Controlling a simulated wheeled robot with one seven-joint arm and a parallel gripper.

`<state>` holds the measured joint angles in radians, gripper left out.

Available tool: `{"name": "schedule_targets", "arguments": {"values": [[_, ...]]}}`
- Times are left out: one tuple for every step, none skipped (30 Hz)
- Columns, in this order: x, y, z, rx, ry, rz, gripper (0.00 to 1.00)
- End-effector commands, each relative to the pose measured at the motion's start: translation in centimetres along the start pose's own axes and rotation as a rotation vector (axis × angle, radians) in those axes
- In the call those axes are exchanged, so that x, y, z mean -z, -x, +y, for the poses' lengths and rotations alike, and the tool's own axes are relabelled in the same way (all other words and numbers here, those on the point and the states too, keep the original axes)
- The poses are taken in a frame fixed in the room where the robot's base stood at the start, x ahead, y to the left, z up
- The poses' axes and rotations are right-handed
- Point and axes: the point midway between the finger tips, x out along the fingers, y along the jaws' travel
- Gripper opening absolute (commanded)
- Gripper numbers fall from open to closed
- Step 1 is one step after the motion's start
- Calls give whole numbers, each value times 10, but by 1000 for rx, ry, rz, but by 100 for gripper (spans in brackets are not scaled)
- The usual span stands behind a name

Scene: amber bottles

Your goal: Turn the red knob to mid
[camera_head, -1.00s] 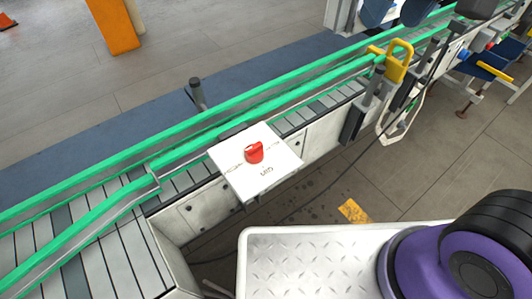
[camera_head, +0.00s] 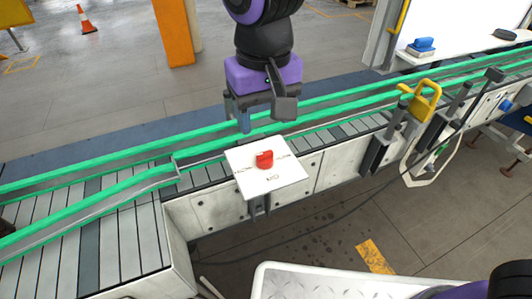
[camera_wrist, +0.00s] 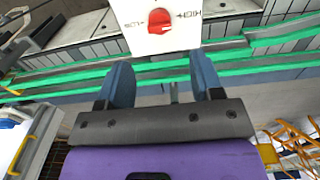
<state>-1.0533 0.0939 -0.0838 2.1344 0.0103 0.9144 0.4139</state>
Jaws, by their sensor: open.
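The red knob (camera_head: 264,159) sits on a white square panel (camera_head: 270,183) mounted at the front side of the conveyor. My gripper (camera_head: 262,125) hangs above and behind the panel, apart from the knob. In the wrist view its two blue fingers (camera_wrist: 161,80) are spread with nothing between them.
The conveyor with green rails (camera_head: 130,183) runs behind the panel. A yellow padlock-like part (camera_head: 420,98) and dark posts stand to the right. My own base plate is at the bottom. An orange post (camera_head: 173,32) and traffic cone (camera_head: 86,20) are far back.

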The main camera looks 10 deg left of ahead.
Motion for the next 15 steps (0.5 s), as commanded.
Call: {"name": "schedule_targets", "arguments": {"values": [[0,-8,0,-1,0,-3,60],[-1,-13,0,-2,0,-3,60],[-1,-21,0,-2,1,-3,60],[-1,-26,0,-2,1,-5,60],[-1,-32,0,-2,1,-4,60],[-1,-39,0,-2,2,-4,60],[-1,-45,0,-2,1,-3,60],[-1,-50,0,-3,2,-4,60],[-1,-56,0,-2,1,-3,60],[-1,-61,0,-2,1,-3,60],[-1,-65,0,-2,1,-2,60],[-1,-71,1,-2,0,-3,60],[-1,-74,1,-2,0,-3,60],[0,-78,1,-1,0,-2,60],[0,-81,0,-1,0,-1,60]]}}
